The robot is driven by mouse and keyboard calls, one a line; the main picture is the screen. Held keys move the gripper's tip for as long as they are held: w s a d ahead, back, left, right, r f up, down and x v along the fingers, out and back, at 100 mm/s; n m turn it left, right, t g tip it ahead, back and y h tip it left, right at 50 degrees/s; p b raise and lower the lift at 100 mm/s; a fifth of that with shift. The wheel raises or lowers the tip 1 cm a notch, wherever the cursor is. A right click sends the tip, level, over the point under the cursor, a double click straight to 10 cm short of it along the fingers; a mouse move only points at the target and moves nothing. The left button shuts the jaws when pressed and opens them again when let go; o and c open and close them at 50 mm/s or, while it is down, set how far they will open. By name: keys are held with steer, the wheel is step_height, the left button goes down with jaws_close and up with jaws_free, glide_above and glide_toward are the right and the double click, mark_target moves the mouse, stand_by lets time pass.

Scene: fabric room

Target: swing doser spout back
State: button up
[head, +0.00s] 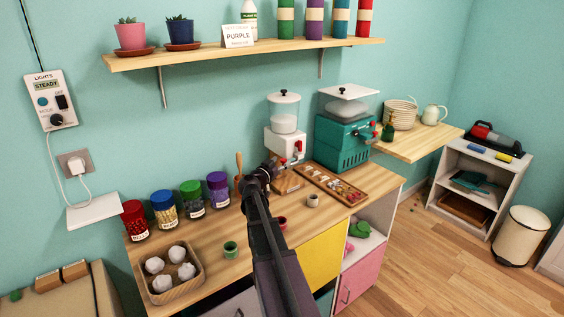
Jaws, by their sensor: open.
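A white doser (285,145) with a clear, pale-filled hopper (284,115) stands at the back of the wooden counter against the wall. Small red parts show on its right front. Its spout is too small to make out clearly, and my arm is close to its lower left in the picture. A teal machine (341,145) with a hopper and red parts stands to its right; I cannot tell whether it is also a doser. My gripper (265,170) is open just left of the white doser's base, seen from behind; I cannot tell whether it touches anything.
Several lidded jars (192,199) line the counter's left, with a wooden tray (165,289) of white lumps in front. A green cup (230,249), a pale cup (313,200) and a long wooden tray (310,172) stand nearer the arm. A shelf (240,52) hangs above.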

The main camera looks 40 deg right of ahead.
steer(key=v, duration=1)
steer(key=shift+d, duration=0.1)
stand_by(0.3)
